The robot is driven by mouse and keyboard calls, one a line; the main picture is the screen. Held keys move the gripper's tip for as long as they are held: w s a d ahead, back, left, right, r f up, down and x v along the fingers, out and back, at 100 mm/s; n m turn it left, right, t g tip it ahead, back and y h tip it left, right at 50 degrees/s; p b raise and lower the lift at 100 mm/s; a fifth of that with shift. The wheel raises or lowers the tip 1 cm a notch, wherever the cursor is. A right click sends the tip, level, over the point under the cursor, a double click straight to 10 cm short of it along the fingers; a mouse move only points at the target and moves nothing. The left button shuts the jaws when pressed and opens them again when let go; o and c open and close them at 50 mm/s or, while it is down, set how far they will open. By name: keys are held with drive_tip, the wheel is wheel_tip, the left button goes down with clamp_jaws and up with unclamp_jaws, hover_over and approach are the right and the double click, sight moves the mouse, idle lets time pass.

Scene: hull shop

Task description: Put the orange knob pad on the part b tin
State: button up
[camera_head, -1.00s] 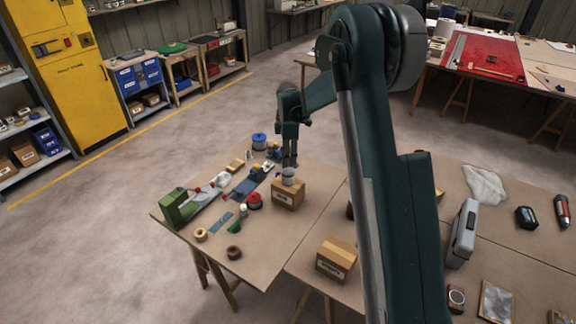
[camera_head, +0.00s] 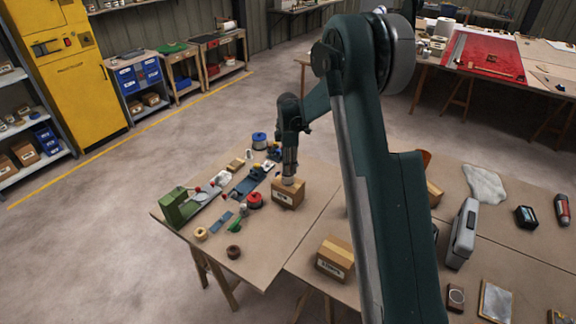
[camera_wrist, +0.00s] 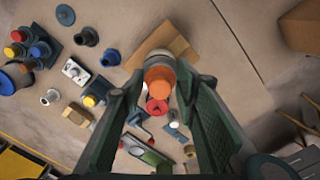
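The orange knob pad (camera_wrist: 160,80) is between my gripper's two fingers in the wrist view. The fingers close in on it from both sides, and my gripper (camera_wrist: 161,74) looks shut on it. A pale grey tin (camera_wrist: 155,58) shows just beyond the pad and is partly covered by it. In the head view the tin (camera_head: 288,181) stands on a cardboard box, and my gripper (camera_head: 289,170) is right above it. I cannot tell whether the pad touches the tin. No label on the tin can be read.
The cardboard box (camera_head: 288,196) under the tin stands on the brown table (camera_head: 260,245). A red spool (camera_head: 254,200), a green machine block (camera_head: 179,206), a blue spool (camera_head: 259,140) and small parts lie to the left. Another carton (camera_head: 335,259) is in front.

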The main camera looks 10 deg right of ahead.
drive_tip(key=shift+o, duration=1.1)
drive_tip(key=shift+r, duration=0.25)
wheel_tip(320, 180, up, 12)
drive_tip(key=shift+s, duration=0.1)
idle(0.4)
